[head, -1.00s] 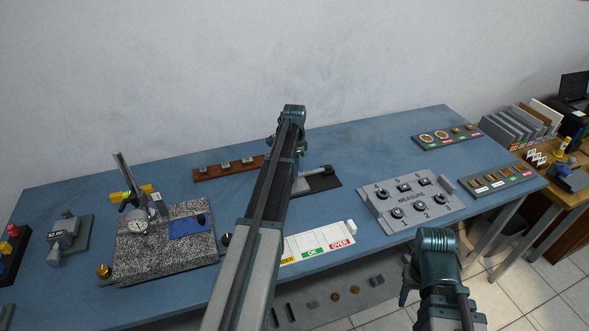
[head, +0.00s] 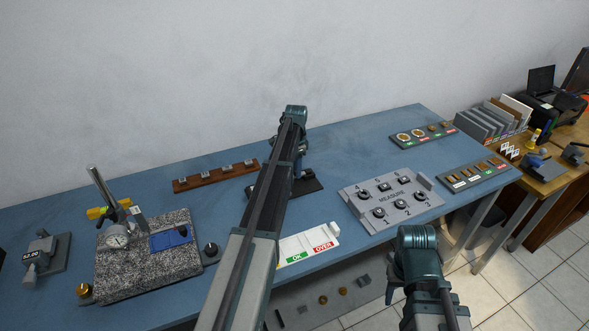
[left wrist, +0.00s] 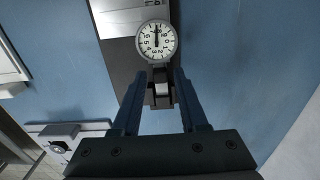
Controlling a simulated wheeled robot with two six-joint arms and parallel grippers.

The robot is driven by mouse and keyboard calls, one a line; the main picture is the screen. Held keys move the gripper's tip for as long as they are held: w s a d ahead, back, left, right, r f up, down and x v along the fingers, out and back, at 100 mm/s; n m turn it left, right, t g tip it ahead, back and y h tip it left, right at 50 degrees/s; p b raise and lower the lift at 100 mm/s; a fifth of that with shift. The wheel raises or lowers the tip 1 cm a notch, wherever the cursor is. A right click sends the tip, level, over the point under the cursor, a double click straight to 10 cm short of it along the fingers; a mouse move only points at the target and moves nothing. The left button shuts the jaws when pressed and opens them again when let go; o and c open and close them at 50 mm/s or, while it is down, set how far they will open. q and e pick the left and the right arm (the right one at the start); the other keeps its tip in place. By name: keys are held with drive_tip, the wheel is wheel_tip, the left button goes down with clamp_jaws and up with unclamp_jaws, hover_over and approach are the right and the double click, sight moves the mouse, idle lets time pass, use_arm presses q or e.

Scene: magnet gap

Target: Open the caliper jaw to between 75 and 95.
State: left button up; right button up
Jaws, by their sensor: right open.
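The caliper (left wrist: 126,22) is a steel bar with a round white dial (left wrist: 156,40), lying on a dark mat (left wrist: 128,66). The dial's needle points up, near the 0. In the head view the dark mat (head: 308,185) shows, but my left arm hides most of the caliper. My left gripper (left wrist: 158,78) is open, its two fingers apart on either side of a small dark and grey part (left wrist: 160,90) just below the dial. I cannot tell whether they touch it. My right gripper (head: 389,293) is open and empty beyond the table's front edge, low and partly hidden by its wrist.
A granite block with a dial stand (head: 150,270) and a device reading 52.60 (head: 45,252) stand left. A wooden rack (head: 215,175) lies behind. Blue table (head: 350,140) is bare behind the mat.

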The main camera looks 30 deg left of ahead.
use_arm(q)
drive_tip(key=shift+o, duration=0.4)
drive_tip(key=shift+r, duration=0.1)
wheel_tip(320, 180, up, 14)
drive_tip(key=p, duration=1.4)
drive_tip(key=shift+f, duration=0.2)
